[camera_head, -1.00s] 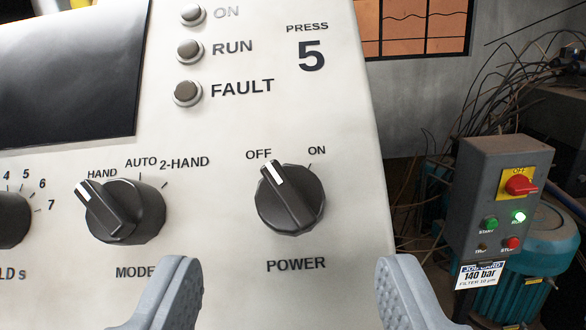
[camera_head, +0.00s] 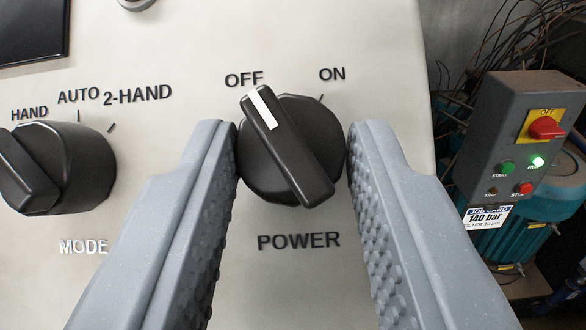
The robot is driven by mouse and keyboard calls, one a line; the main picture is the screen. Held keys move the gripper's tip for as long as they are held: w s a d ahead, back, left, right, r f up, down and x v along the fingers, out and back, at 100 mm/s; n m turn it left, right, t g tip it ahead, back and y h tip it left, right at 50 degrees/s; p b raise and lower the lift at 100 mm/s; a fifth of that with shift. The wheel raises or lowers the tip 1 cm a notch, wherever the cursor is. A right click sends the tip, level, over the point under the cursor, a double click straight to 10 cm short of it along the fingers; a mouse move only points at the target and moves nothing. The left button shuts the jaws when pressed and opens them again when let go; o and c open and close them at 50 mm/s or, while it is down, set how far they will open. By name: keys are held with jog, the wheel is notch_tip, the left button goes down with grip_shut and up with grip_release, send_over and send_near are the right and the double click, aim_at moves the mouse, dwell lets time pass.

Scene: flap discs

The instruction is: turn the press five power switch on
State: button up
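The press five power switch (camera_head: 290,150) is a black rotary knob on the pale panel, above the word POWER. Its white mark points up and left to OFF; ON is printed to the upper right. My gripper (camera_head: 292,155) is around the knob, one grey studded finger on each side. The left finger's tip is at the knob's left edge and the right finger's tip is at its right edge. The fingers are apart about the knob's width; I cannot tell whether they press on it.
The black mode knob (camera_head: 55,165) is to the left, turned toward HAND. A dark screen (camera_head: 30,30) is at the upper left. Right of the panel edge stands a grey control box (camera_head: 520,130) with a red switch and a lit green lamp, by teal machinery and loose cables.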

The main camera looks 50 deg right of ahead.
jog(key=shift+w+a+m, duration=0.1)
jog(key=shift+a+m, duration=0.05)
jog(key=shift+m, duration=0.15)
jog(key=m+g, duration=0.1)
jog(key=m, duration=0.1)
jog(key=m+g+h+p, duration=0.1)
jog(key=m+g+p, duration=0.1)
jog(key=m, duration=0.1)
jog(key=shift+w+a+m+g+h, duration=0.25)
jog(key=shift+a+m+g+h, duration=0.05)
jog(key=shift+g+h, duration=0.1)
jog(key=m+g, duration=0.1)
jog(key=m, duration=0.1)
jog(key=m+g+p, duration=0.1)
jog(key=m+g, duration=0.1)
jog(key=shift+w+r+m, duration=0.15)
jog(key=shift+w+m, duration=0.05)
jog(key=shift+m, duration=0.2)
jog(key=shift+w+r+m+g+y+p, duration=0.15)
jog(key=shift+m+g+p, duration=0.3)
jog(key=shift+m+g, duration=0.5)
jog(key=shift+w+m+g+y+p, duration=0.15)
jog(key=shift+m+g+p, duration=0.4)
jog(key=shift+m, duration=0.6)
jog(key=shift+s+m, duration=0.1)
jog(key=shift+m, duration=0.2)
jog(key=o, duration=1)
jog(key=shift+d, duration=0.1)
jog(key=shift+c, duration=0.2)
